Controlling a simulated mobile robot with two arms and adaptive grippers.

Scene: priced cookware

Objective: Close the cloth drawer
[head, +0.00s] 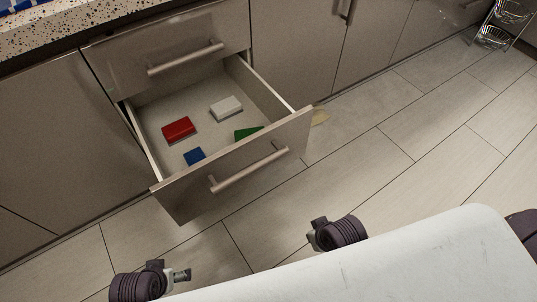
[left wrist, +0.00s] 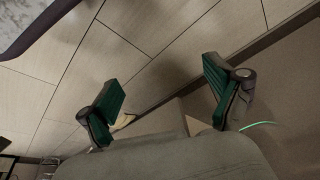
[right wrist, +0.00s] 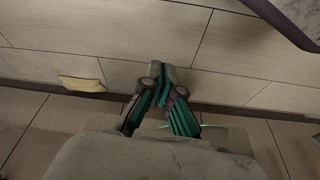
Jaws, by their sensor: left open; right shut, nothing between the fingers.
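The drawer (head: 229,176) stands pulled far out below a shut upper drawer (head: 160,62) in the head view. Its front carries a straight bar handle (head: 249,168). Inside lie a red block (head: 179,129), a white block (head: 226,108), a green piece (head: 248,133) partly hidden by the front, and a blue piece (head: 194,156). My left gripper (left wrist: 162,80) is open and empty in the left wrist view. My right gripper (right wrist: 158,80) is shut with nothing in it. Dark parts of my arms show in the head view, apart from the handle. No clear contact with the drawer shows.
A speckled countertop (head: 90,22) runs above the cabinets. A wire rack (head: 497,30) stands at the far right. Tiled floor (head: 420,120) to the right is mostly clear.

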